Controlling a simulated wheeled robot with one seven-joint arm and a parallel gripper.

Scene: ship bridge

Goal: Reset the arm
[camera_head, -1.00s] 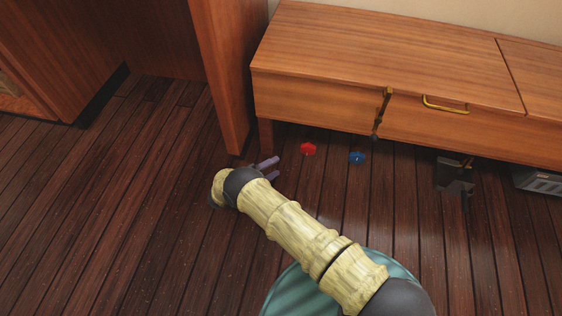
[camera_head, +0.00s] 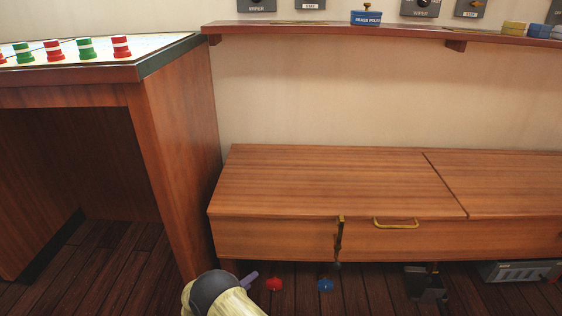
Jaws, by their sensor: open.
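My arm (camera_head: 222,298) shows only at the bottom edge, left of the middle, as a pale yellow segment with a dark grey joint. Part of my gripper (camera_head: 251,278), a purple-grey finger, pokes out to the right behind the joint. It is low, near the floor in front of the wooden bench (camera_head: 330,180). The rest of the gripper is hidden behind the arm. No object shows in it.
A red piece (camera_head: 274,284) and a blue piece (camera_head: 325,286) lie on the floor by the bench, right of my gripper. A chart table (camera_head: 185,150) stands at left. A wall shelf (camera_head: 370,31) runs above. A grey crate (camera_head: 512,271) sits under the bench at right.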

